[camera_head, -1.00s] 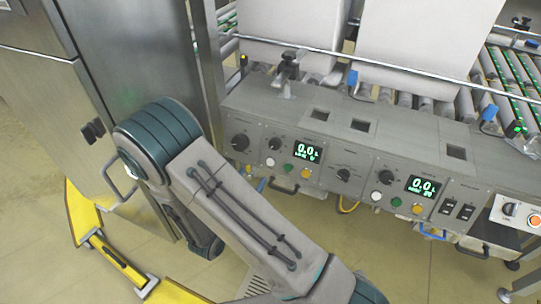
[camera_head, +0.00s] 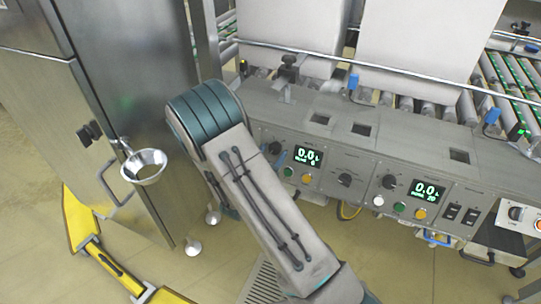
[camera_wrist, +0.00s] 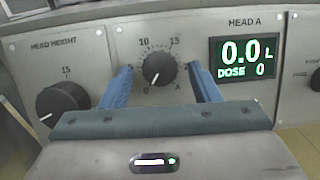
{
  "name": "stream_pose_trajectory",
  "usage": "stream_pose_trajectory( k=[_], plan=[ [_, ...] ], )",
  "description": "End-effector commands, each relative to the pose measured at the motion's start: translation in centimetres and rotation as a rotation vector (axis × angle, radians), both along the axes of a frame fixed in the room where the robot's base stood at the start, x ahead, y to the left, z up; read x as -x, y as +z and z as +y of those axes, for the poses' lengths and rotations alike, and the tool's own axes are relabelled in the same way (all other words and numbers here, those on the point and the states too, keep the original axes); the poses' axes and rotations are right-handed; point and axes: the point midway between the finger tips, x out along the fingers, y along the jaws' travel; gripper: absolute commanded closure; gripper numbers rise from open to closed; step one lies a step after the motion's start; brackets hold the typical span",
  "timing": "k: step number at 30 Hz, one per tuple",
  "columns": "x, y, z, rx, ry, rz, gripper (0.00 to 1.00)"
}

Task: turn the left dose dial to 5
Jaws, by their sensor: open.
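The left dose dial (camera_wrist: 159,68) is a round black knob in the middle of the wrist view, on the HEAD A panel. Its white mark points down and left, near the 0 of its scale. The HEAD A display (camera_wrist: 244,57) reads 0.0 L, DOSE 0. My gripper (camera_wrist: 162,74) is open, with one blue finger on each side of the dial; contact cannot be told. The dial also shows in the head view (camera_head: 275,148), beside my arm, which hides most of the gripper.
The larger HEAD HEIGHT knob (camera_wrist: 62,104) is left of my left finger. In the head view, a green button (camera_head: 288,172) and an orange one (camera_head: 306,178) sit below the left display. A right dial (camera_head: 389,182) and display (camera_head: 428,190) are further along. A metal cup (camera_head: 145,166) is by the cabinet.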

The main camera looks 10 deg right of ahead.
Motion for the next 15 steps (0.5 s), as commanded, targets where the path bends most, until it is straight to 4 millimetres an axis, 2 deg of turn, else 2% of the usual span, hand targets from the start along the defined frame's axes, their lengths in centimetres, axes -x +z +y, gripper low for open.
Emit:
stream_pose_trajectory(
  k=[5,9,10,15],
  plan=[
    [0.01,0.01,0.01,0.0,0.0,0.0,0.44],
    [0.02,0.0,0.01,0.0,0.0,0.0,0.82],
    [0.02,0.0,0.0,0.0,0.0,0.0,0.88],
    [0.03,-0.02,0.03,-0.003,-0.001,-0.001,0.88]
  ],
)
